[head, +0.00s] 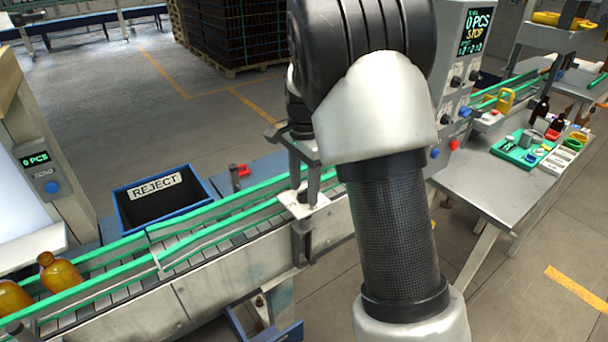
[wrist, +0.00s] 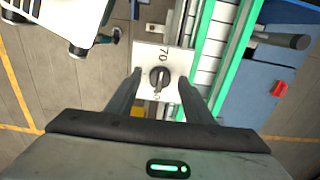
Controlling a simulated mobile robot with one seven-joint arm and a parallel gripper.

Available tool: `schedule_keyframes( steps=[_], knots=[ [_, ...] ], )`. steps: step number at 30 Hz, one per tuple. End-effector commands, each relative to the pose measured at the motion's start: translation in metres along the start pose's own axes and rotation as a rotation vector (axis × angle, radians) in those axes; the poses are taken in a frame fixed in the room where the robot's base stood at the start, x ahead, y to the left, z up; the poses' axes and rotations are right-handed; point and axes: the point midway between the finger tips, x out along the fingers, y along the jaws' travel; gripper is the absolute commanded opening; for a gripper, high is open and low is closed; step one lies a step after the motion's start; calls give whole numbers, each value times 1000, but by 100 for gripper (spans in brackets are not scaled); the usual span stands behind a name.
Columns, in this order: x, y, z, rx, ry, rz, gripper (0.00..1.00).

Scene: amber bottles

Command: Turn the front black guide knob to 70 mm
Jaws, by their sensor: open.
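The black guide knob (wrist: 159,77) sits on a white plate in the wrist view. The number 70 is printed on the plate (wrist: 146,55) above the knob; another marking below is partly hidden. A light line on the knob seems to point down, away from the 70. My gripper (wrist: 160,88) is open, with one finger on each side of the knob; I cannot tell whether either touches it.
The conveyor (head: 205,243) has green guide rails and amber bottles (head: 60,272) at left. A blue reject bin (head: 163,205) stands behind it. A control panel (head: 455,80) and a grey side table (head: 487,182) with small items are at right.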

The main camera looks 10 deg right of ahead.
Motion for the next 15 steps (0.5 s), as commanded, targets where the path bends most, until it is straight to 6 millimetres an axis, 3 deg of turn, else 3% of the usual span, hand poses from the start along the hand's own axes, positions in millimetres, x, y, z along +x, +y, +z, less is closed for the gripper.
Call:
schedule_keyframes(
  steps=[5, 15],
  knots=[
    [-21, -1, 0, 0, 2, -5, 47],
    [-103, -1, -1, 0, 2, -6, 47]
  ],
)
